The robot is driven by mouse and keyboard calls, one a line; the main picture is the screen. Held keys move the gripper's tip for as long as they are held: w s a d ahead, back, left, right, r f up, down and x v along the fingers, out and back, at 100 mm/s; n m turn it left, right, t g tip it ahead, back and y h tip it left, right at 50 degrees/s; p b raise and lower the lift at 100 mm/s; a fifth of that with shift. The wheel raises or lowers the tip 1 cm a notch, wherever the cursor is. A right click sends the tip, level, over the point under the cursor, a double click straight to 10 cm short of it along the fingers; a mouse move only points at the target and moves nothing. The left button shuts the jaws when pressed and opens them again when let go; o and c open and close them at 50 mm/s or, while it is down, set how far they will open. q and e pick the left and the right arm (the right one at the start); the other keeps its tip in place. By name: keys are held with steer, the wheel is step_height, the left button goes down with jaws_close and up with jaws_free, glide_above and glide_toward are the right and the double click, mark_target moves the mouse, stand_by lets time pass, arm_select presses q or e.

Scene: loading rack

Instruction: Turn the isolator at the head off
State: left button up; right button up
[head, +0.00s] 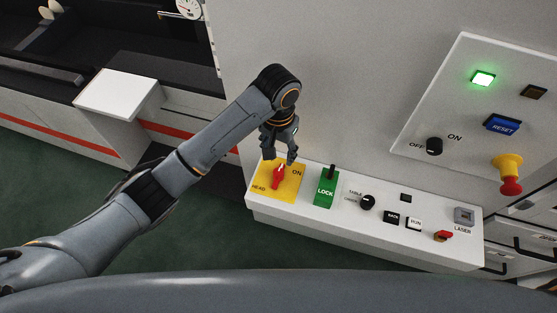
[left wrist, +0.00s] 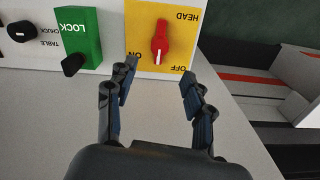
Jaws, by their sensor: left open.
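The isolator labelled HEAD is a red rotary handle (head: 278,177) on a yellow plate (head: 294,188) at the left end of the white panel. In the left wrist view the red handle (left wrist: 160,42) stands upside down at the top middle, its white mark pointing down towards the gripper, between the words ON and OFF. Exactly which word it points at I cannot tell. My left gripper (head: 278,159) is open and empty, right by the handle. In the left wrist view its fingertips (left wrist: 159,76) are apart, short of the handle and not around it. My right gripper is not in view.
A green LOCK plate with a black lever (head: 326,186) sits close beside the yellow plate. A black TABLE/CHUCK knob (head: 367,202), buttons and a red LASER switch (head: 443,236) follow to the right. A sloped panel (head: 465,125) has a lit green lamp and a red-yellow stop button (head: 509,173).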

arm_select(q)
step_height(320, 180, up, 2)
steer(key=shift+r, duration=0.25)
stand_by(0.4)
